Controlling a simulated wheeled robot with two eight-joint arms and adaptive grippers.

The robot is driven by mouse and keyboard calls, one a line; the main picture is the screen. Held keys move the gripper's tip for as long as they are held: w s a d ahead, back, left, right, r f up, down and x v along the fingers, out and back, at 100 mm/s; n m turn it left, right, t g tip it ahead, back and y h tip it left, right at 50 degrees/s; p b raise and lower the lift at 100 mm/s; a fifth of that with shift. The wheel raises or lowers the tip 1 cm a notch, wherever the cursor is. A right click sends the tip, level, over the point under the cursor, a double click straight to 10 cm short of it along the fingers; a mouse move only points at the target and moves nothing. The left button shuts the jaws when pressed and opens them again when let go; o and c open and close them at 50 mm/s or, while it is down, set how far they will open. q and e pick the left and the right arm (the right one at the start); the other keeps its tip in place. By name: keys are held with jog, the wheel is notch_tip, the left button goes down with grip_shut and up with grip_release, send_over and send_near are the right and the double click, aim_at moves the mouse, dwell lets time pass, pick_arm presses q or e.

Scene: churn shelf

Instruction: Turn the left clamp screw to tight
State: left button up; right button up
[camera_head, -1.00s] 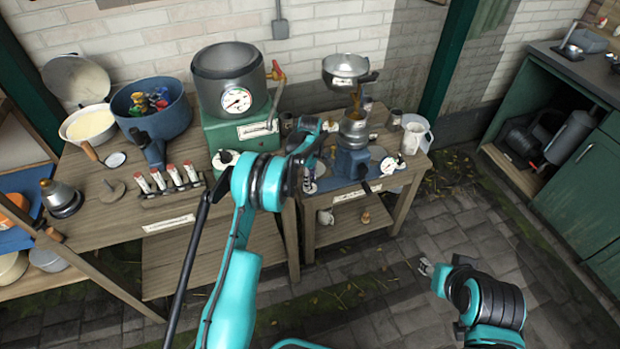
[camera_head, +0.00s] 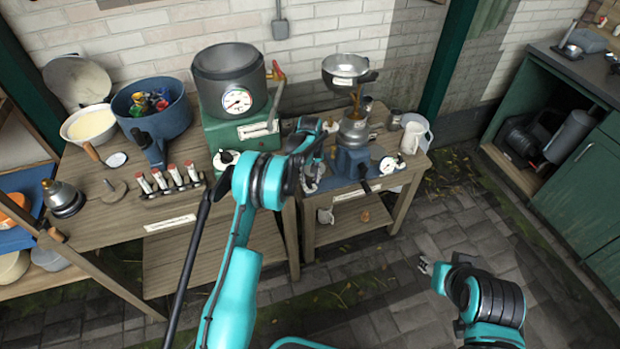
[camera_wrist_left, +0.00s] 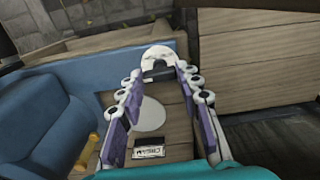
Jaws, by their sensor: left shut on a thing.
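The left clamp screw (camera_wrist_left: 158,54) shows in the left wrist view as a pale rounded head with a dark part below it. My left gripper (camera_wrist_left: 160,74) is shut on it, with its purple-padded fingers on either side. In the head view my left gripper (camera_head: 311,172) is at the left side of the blue-based machine (camera_head: 352,162), and the arm partly hides the grip. The screw's exact turn cannot be read. A pale disc (camera_wrist_left: 148,115) and a small label (camera_wrist_left: 149,152) are below the fingers in the wrist view. My right gripper (camera_head: 425,265) is over the paving, too small to read.
A green-based boiler with a gauge (camera_head: 237,100) stands left of the machine. A metal bowl (camera_head: 345,67) sits above the machine and a white jug (camera_head: 411,137) is at its right. A rack of several vials (camera_head: 170,185) is on the left table. The paving is clear.

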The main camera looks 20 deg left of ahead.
aim_at(310, 181)
pick_arm(q)
jog(key=shift+m, duration=0.4)
jog(key=o, duration=1.2)
jog(key=shift+c, duration=0.2)
notch_tip(310, 181, up, 12)
